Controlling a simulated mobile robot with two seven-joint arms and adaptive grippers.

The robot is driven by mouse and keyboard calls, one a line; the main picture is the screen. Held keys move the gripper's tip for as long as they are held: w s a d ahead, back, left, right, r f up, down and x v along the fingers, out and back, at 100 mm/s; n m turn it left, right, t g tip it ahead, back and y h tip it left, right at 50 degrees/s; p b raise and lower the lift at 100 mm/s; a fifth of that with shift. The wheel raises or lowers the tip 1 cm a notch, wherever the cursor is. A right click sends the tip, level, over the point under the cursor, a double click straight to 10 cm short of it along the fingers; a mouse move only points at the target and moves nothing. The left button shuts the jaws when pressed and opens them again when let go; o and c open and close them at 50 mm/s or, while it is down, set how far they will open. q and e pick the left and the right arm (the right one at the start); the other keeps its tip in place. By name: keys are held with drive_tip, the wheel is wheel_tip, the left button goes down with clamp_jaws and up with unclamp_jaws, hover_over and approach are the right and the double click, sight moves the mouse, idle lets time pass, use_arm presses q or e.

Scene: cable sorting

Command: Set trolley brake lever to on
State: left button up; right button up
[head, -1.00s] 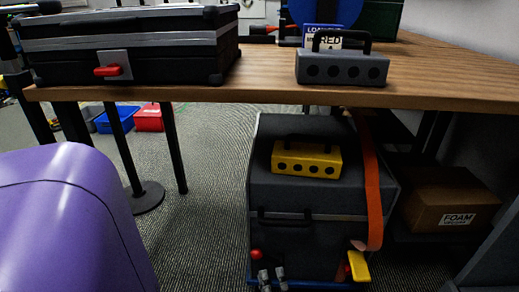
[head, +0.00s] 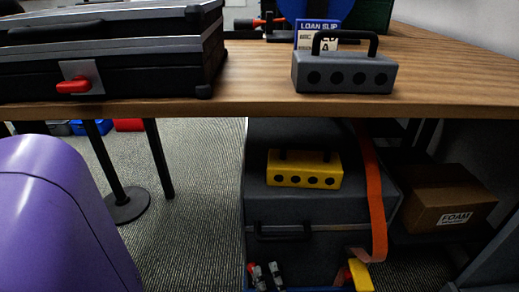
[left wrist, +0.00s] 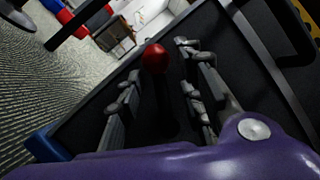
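The brake lever's red knob (left wrist: 155,58) stands on a dark stem in the left wrist view. It lies between the two fingers of my left gripper (left wrist: 158,75), which are apart with a gap on each side. In the head view only a sliver of the red knob (head: 251,267) shows at the bottom, beside my left gripper (head: 266,276). The trolley's blue frame (head: 312,290) shows under a dark case at the bottom edge; its blue corner (left wrist: 45,143) shows in the left wrist view. Most of the trolley is out of view. My right gripper is not in view.
The dark case (head: 325,212) under the wooden table (head: 255,75) bears a yellow block with holes (head: 304,170). An orange strap (head: 373,195) hangs at its right side, near a yellow part (head: 360,275). A cardboard box (head: 445,198) is at right. Table legs (head: 160,158) stand at left.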

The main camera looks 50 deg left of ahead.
use_arm(q)
clamp_jaws()
drive_tip(key=shift+a, duration=0.1)
idle(0.5)
